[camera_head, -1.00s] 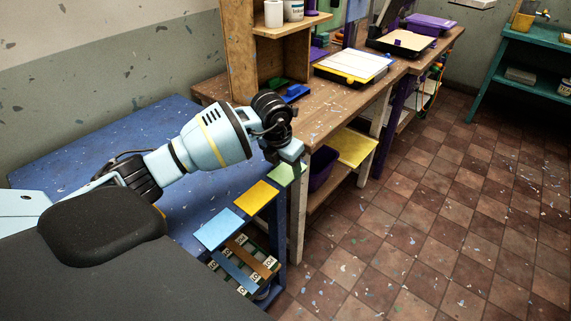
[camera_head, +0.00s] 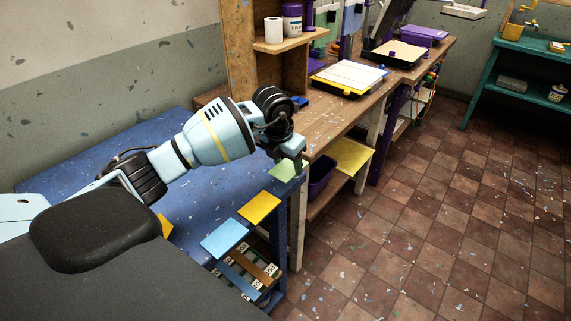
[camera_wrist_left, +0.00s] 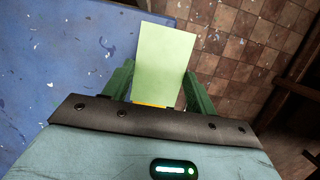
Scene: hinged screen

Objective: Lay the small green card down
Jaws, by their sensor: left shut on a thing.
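The small green card (camera_head: 285,170) is in my left gripper (camera_head: 289,156), near the right end of the blue table in the head view. In the left wrist view the green card (camera_wrist_left: 166,58) stands out between the two green fingers of the left gripper (camera_wrist_left: 160,84), which are shut on it. It overlaps the table's edge in that view, with tiled floor on the right. Whether its underside touches anything cannot be told. A yellow card (camera_head: 260,207) and a light blue card (camera_head: 224,238) lie nearer in a row. My right gripper is not in view.
The blue table (camera_head: 90,160) has a wide bare top behind my arm. A wooden bench (camera_head: 335,112) with a shelf adjoins it at the back right. Blue and brown strips (camera_head: 240,272) sit below the light blue card. Tiled floor (camera_head: 430,210) is open on the right.

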